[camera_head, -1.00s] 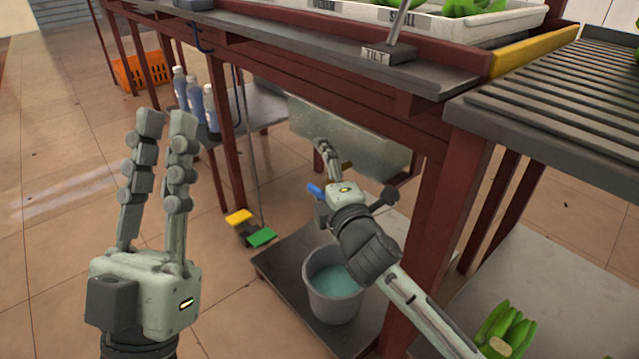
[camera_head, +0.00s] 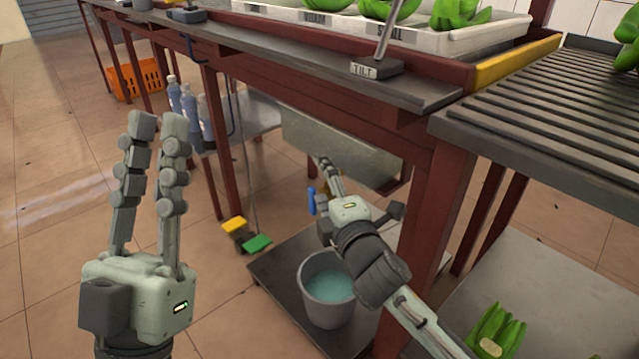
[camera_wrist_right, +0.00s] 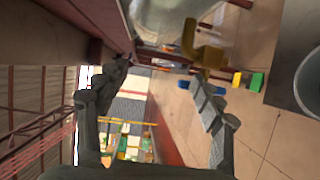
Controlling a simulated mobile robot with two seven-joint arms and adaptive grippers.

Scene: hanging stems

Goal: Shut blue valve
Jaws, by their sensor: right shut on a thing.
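The blue valve has a blue lever handle (camera_head: 311,201) that stands nearly upright in the head view, just left of my right gripper (camera_head: 328,168) under the steel tank. In the right wrist view the blue handle (camera_wrist_right: 184,85) passes behind one finger of my right gripper (camera_wrist_right: 160,75), beside the brass valve body (camera_wrist_right: 207,56). My right gripper is shut on the handle, though its fingers look apart and the contact is partly hidden. My left gripper (camera_head: 158,122) is raised, empty and open, with a gap between its fingers, far left of the valve.
A grey bucket (camera_head: 328,289) with bluish liquid stands on a low shelf (camera_head: 268,268) below the valve. The steel tank (camera_head: 335,148) hangs under the red-framed table. A red table leg (camera_head: 432,230) is close to my right arm. Bottles (camera_head: 188,108) stand behind my left gripper.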

